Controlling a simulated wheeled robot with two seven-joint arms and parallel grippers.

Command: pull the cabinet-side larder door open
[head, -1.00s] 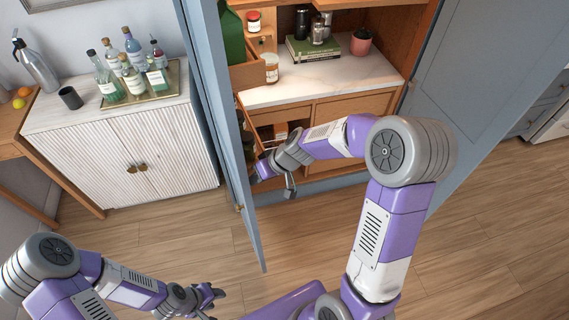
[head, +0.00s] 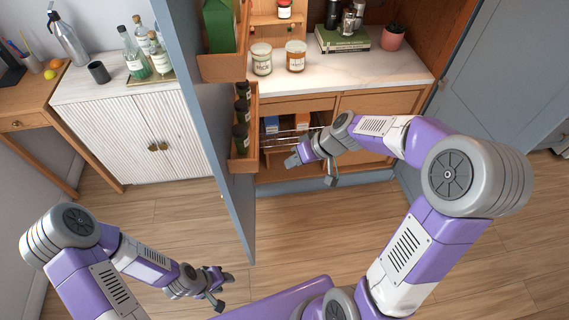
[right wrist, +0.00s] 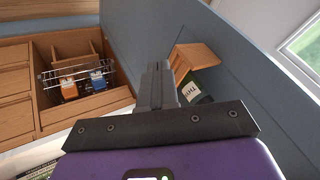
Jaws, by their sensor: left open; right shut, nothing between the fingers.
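The cabinet-side larder door (head: 207,107) is the blue-grey left door in the head view, next to the white cabinet. It stands open, jutting toward me, with wooden racks on its inner face. Its inner face also fills the right of the right wrist view (right wrist: 247,82). My right gripper (head: 292,161) is shut and empty. It is in front of the larder, on the inner side of this door and apart from its face. The closed fingers show in the right wrist view (right wrist: 158,80). My left gripper (head: 229,277) is open and empty, low in front of the door's free edge.
The other larder door (head: 500,85) stands open at the right. Jars stand on the marble shelf (head: 340,70), above drawers and a wire basket (head: 292,136). The white cabinet (head: 135,135) with bottles stands left of the open door. Wooden floor is clear below.

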